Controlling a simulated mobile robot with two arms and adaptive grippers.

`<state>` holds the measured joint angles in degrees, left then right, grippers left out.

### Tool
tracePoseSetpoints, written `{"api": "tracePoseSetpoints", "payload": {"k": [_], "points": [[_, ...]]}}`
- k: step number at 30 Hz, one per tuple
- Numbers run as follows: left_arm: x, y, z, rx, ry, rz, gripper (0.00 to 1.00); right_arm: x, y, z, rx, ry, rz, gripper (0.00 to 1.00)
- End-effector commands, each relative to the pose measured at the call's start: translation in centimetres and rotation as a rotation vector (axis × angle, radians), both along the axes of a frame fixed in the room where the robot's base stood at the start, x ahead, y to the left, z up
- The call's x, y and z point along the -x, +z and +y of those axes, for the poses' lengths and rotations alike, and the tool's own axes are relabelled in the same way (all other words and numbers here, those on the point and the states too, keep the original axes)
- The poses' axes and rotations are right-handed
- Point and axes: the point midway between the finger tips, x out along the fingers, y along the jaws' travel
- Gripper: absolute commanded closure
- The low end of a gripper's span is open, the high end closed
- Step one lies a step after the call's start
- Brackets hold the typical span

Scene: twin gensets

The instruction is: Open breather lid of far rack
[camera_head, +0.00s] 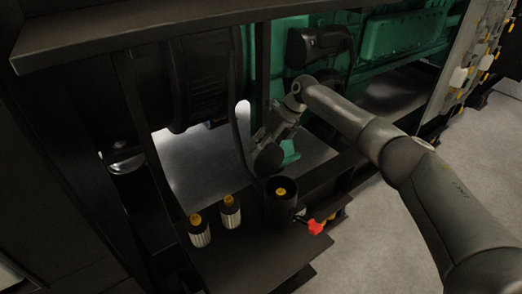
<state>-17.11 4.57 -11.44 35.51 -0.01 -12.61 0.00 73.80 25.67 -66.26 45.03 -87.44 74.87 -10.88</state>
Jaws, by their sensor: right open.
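My right gripper (266,135) comes in from the right and reaches down, with its jaws open. A dark round disc (268,159), which looks like the breather lid, stands tilted up right at the fingertips. I cannot tell whether they touch it. Just below the disc is a black cylindrical housing (281,209) on the dark rack shelf. A yellow cap (281,191) shows at its top. A red knob or handle (315,227) sticks out at its lower right. My left gripper is not in view.
Two pale ribbed filters with yellow tops, a left one (199,231) and a right one (230,212), stand on the shelf (250,258). Dark frame posts (262,60) and the green engine (405,37) crowd the arm. Grey floor (475,150) is clear at the right.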

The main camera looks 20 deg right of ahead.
Motion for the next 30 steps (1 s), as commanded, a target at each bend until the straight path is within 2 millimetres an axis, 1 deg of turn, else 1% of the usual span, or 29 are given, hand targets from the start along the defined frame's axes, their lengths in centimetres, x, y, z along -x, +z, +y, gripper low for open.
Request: {"api": "tracePoseSetpoints", "payload": {"k": [3, 30], "points": [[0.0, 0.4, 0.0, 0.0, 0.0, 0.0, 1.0, -0.2, 1.0, -0.3, -0.001, -0.001, -0.002, 0.57], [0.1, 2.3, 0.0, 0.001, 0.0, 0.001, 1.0, -0.9, 6.9, -2.6, -0.002, -0.001, -0.001, 0.57]]}}
